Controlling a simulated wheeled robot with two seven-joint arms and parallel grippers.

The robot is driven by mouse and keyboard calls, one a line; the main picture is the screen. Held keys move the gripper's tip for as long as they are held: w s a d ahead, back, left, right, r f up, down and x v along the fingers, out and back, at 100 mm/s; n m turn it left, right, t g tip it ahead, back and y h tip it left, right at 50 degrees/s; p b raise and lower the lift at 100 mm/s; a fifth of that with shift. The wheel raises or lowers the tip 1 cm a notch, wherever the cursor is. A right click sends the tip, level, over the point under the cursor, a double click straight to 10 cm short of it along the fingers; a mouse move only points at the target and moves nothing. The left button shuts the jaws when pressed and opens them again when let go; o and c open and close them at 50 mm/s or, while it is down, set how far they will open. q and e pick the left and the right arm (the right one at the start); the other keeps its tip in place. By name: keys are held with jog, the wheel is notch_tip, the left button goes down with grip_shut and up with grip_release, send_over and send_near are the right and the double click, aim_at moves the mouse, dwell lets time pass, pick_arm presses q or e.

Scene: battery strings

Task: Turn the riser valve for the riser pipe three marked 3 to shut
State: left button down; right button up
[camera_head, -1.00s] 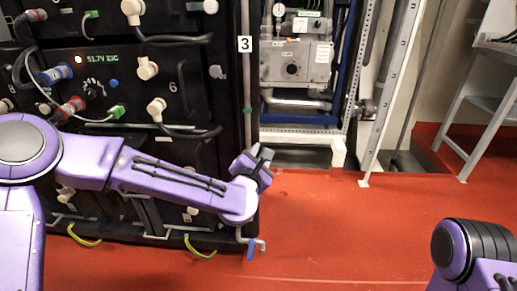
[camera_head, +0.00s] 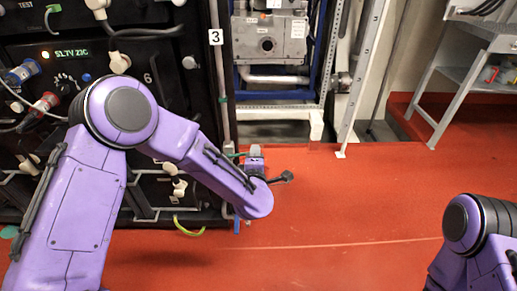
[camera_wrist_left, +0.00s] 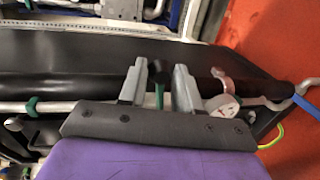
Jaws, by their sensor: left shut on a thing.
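The grey riser pipe (camera_head: 221,118) with the white "3" label (camera_head: 215,37) runs down the right edge of the black rack. A green lever handle (camera_head: 236,155) sticks out to the right from the pipe, at my left gripper (camera_head: 252,154). In the left wrist view, the green handle (camera_wrist_left: 159,95) with a dark end lies between the two grey fingers of the left gripper (camera_wrist_left: 157,75). The gripper is shut on it, beside the pipe (camera_wrist_left: 62,106). The valve body is partly hidden by the gripper. My right gripper is outside the picture; only its arm shows.
A blue handle (camera_head: 237,226) sits at the pipe's low end, also in the left wrist view (camera_wrist_left: 306,104). The black rack (camera_head: 190,110) with cables stands left. The red floor (camera_head: 345,210) is open to the right. A grey stand (camera_head: 440,110) is at far right.

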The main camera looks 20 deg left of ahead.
pick_arm(q)
jog(key=shift+f+m+y, duration=0.3)
jog(key=shift+f+m, duration=0.5)
jog(key=shift+m, duration=0.1)
jog(key=c, duration=0.8)
grip_release()
jog(key=shift+d+p, duration=0.1)
jog(key=shift+p, duration=0.2)
jog(key=p+v, duration=0.1)
jog(key=v, duration=0.9)
jog(key=shift+s+r, duration=0.1)
jog(key=shift+s, duration=0.15)
